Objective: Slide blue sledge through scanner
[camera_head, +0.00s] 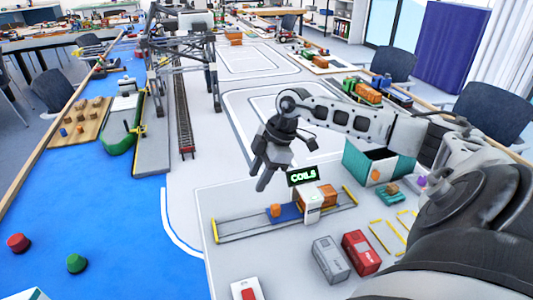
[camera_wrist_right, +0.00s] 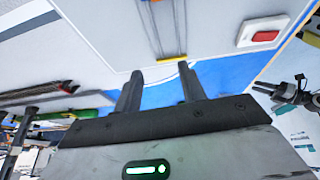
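The blue sledge (camera_head: 289,212) sits on a two-rail track (camera_head: 240,230) and carries an orange block (camera_head: 276,210) at its left end. The white scanner (camera_head: 313,204) stands over the track and hides part of the sledge; its sign (camera_head: 303,177) reads COILS. A brown-orange crate (camera_head: 329,195) shows right of the scanner. My right gripper (camera_head: 262,175) is empty, above and behind the track's left part. In the right wrist view its fingers (camera_wrist_right: 160,72) are apart, with the track's yellow end bar (camera_wrist_right: 172,59) beyond. A dark gripper-like shape (camera_wrist_right: 293,91), possibly my left gripper, shows there.
A grey box (camera_head: 330,259) and a red box (camera_head: 361,253) stand in front of the track. A red button box (camera_head: 245,290) is at the front edge. A teal bin (camera_head: 365,160) stands to the right. The grey table left of the track is clear.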

